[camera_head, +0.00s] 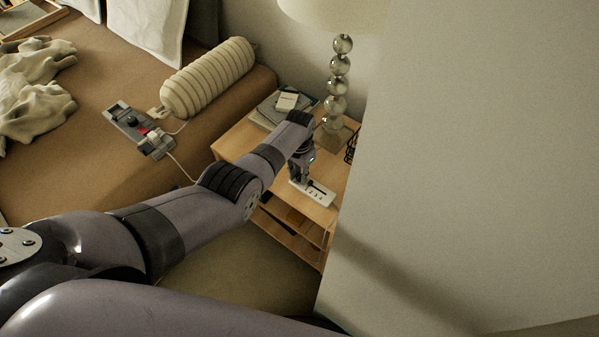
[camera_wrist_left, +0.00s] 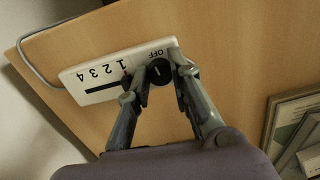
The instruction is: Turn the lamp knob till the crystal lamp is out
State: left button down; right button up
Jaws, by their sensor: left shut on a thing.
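The crystal lamp (camera_head: 340,66) stands on the wooden nightstand, with a stem of stacked clear balls. Its pale shade (camera_head: 330,12) is cut off by the top edge; I cannot tell for sure whether it is lit. A white control box (camera_head: 322,194) lies on the nightstand. In the left wrist view the box (camera_wrist_left: 92,76) shows numbers 1 to 4, a dark slot and the word OFF. The round black knob (camera_wrist_left: 159,73) sits beside OFF, its white mark pointing roughly along the OFF side. My left gripper (camera_wrist_left: 160,78) is shut on the knob, one finger each side.
The nightstand (camera_head: 235,140) carries books (camera_head: 283,105) at its back left. A bed (camera_head: 110,65) with a ribbed bolster (camera_head: 208,77) and a grey device (camera_head: 140,128) is at left. A pale wall (camera_head: 470,150) fills the right.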

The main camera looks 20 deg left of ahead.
aim_at(299, 176)
pick_arm(q)
jog(key=shift+m, duration=0.7)
jog(key=c, duration=1.4)
grip_release()
jog(key=shift+r, duration=3.95)
